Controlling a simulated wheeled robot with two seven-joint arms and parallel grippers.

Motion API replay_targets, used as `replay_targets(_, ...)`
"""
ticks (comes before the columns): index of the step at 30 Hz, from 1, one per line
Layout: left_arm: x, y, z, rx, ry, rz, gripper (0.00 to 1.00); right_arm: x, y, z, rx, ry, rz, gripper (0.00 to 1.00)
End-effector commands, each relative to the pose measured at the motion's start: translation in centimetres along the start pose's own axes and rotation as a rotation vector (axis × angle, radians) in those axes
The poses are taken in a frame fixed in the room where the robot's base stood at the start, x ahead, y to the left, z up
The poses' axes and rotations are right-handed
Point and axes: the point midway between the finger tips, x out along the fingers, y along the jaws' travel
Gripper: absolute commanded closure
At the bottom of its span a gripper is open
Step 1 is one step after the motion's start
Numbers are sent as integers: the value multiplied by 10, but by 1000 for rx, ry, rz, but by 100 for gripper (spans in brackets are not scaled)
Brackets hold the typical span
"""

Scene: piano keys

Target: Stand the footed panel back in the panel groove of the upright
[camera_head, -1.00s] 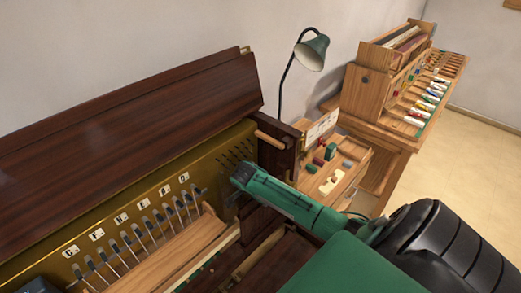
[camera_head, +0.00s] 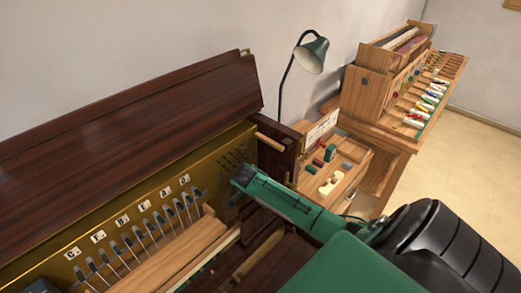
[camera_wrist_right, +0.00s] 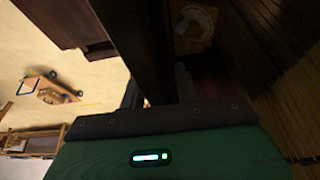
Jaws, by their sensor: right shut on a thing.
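My right gripper (camera_head: 243,180) reaches into the open piano from the right, under my green arm. Its fingers are hard to make out. In the right wrist view a dark wooden slab (camera_wrist_right: 140,55) rises from the gripper, seemingly the footed panel held in the jaws; its foot cannot be made out. In the head view the panel is mostly hidden by my arm. The dark wooden upright (camera_head: 279,152) stands at the right end of the piano, just beyond the gripper. Its groove is not visible, so I cannot tell whether the panel touches it. My left gripper is not in view.
The brass plate (camera_head: 135,196) with a row of levers and letter labels lies left of the gripper. A dark lid (camera_head: 130,110) rises behind. A small bench with coloured parts (camera_head: 345,165) and a lamp (camera_head: 311,54) stand beyond the upright.

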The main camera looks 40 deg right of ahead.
Motion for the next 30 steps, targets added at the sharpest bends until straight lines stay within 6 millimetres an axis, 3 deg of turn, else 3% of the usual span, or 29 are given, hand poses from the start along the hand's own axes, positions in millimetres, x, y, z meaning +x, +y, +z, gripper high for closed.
replay_targets(13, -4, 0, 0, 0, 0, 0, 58, 0, 0, -1, 0, 1, -1, 100)
replay_targets(14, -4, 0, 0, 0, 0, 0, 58, 0, 0, -1, 0, 1, -1, 64)
replay_targets(17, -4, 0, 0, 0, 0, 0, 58, 0, 0, -1, 0, 0, -1, 44)
replay_targets(30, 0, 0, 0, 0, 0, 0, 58, -7, 0, 1, -1, -1, -1, 42)
